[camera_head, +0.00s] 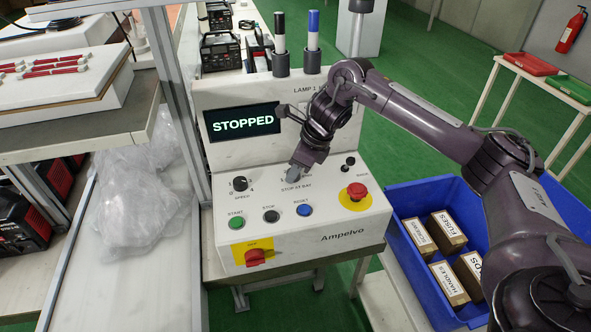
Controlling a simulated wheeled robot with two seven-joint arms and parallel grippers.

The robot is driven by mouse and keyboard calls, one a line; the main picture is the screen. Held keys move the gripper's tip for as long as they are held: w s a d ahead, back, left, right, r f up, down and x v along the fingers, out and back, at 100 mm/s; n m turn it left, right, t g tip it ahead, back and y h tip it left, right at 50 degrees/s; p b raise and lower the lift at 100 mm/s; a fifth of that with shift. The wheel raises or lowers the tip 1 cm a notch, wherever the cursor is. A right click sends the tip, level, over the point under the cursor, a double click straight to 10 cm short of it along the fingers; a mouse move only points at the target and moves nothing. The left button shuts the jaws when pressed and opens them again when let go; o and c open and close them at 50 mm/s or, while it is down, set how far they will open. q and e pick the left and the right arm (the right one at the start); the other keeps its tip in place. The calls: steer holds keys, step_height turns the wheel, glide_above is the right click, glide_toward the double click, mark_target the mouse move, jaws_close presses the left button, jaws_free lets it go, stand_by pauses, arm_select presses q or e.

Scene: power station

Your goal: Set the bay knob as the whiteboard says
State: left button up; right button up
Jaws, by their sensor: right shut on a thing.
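The control console (340,225) stands in the middle, with a dark screen (242,122) reading "STOPPED". My right gripper (297,171) reaches down from the right to the sloped panel, just above the label "STOP AT BAY" (298,188). It is shut on the bay knob there. The fingers hide most of the knob, so its pointer and setting cannot be read. A separate black speed knob (240,184) sits to the left. I see no whiteboard in this view. My left gripper is out of view.
The panel has green start (236,223), black stop (271,216) and blue reset (304,210) buttons, a red mushroom button (357,191) and a red rotary switch (255,257). A blue crate (407,192) with labelled boxes stands right. A metal post (172,80) rises left.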

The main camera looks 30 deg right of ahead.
stand_by(0.4)
steer(key=o, duration=1)
steer(key=shift+c, duration=0.2)
steer(key=shift+r, duration=0.1)
steer(key=shift+d+r, duration=0.15)
steer(key=shift+r, duration=0.2)
steer(key=p+v, duration=0.1)
steer(key=v, duration=0.6)
steer(key=shift+p, duration=0.3)
steer(key=shift+s+f, duration=0.1)
